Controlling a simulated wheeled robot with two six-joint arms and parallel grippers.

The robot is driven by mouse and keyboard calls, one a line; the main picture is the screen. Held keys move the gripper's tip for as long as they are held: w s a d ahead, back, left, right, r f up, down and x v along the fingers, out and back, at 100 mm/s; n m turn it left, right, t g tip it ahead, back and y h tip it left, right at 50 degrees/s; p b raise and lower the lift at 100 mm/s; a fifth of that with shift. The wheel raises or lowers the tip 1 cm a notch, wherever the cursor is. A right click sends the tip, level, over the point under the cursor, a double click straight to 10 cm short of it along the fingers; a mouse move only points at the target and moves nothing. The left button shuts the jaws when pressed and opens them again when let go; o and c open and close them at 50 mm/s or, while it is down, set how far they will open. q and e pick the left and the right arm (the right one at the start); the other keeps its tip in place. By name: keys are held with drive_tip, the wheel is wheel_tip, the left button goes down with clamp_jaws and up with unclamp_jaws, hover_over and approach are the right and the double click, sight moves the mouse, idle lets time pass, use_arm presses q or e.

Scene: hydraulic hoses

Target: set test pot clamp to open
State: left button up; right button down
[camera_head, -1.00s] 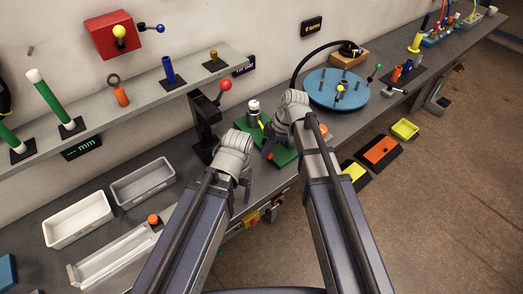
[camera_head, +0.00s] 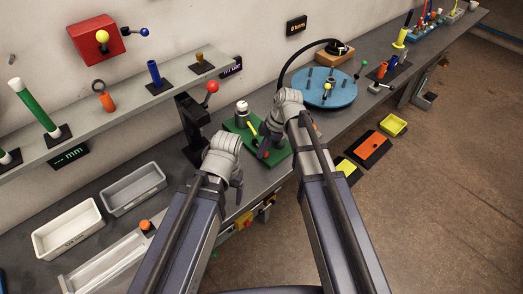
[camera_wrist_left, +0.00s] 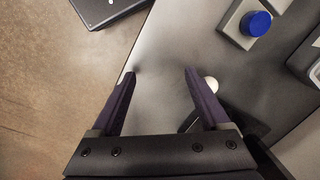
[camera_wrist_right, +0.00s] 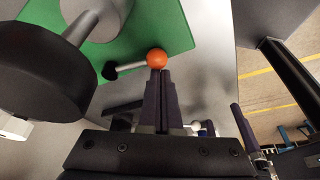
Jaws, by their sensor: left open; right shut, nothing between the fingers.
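A green plate (camera_head: 284,155) on the bench carries a grey pot with a white top (camera_head: 242,108) and a yellow bar (camera_head: 252,128). In the right wrist view, the green plate (camera_wrist_right: 180,22) has a short lever ending in an orange ball (camera_wrist_right: 157,58) and a large dark round part (camera_wrist_right: 45,75). I cannot tell for sure which part is the clamp. My right gripper (camera_head: 265,148) is shut and empty, its tips (camera_wrist_right: 160,72) right at the ball; contact is unclear. My left gripper (camera_head: 237,190) is open and empty near the bench's front edge.
A black press with a red ball lever (camera_head: 211,87) stands left of the plate. A blue round table (camera_head: 318,97) is at right. Two trays (camera_head: 135,188) lie at left. The left wrist view shows a blue knob (camera_wrist_left: 256,23) and the bench edge.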

drive_tip(key=shift+w+a, duration=0.1)
drive_tip(key=shift+a, duration=0.05)
drive_tip(key=shift+w+a, duration=0.4)
drive_tip(key=shift+a, duration=0.1)
drive_tip(key=shift+a, duration=0.1)
use_arm(q)
drive_tip(key=shift+r, duration=0.1)
use_arm(e)
drive_tip(key=shift+s+a, duration=0.15)
drive_tip(key=shift+a, duration=0.1)
use_arm(q)
drive_tip(key=shift+a+r+p, duration=0.15)
drive_tip(key=shift+r+p, duration=0.25)
drive_tip(key=shift+p, duration=0.1)
use_arm(e)
drive_tip(key=a, duration=0.1)
drive_tip(key=s+a, duration=0.1)
drive_tip(key=a+r, duration=0.1)
drive_tip(key=shift+s, duration=0.15)
use_arm(q)
wheel_tip(320, 180, up, 9)
drive_tip(key=p, duration=0.9)
use_arm(e)
drive_tip(key=w+v, duration=0.1)
drive_tip(key=v, duration=0.8)
drive_tip(key=shift+w+r, duration=0.15)
drive_tip(key=shift+r, duration=0.2)
drive_tip(key=shift+d+f, duration=0.1)
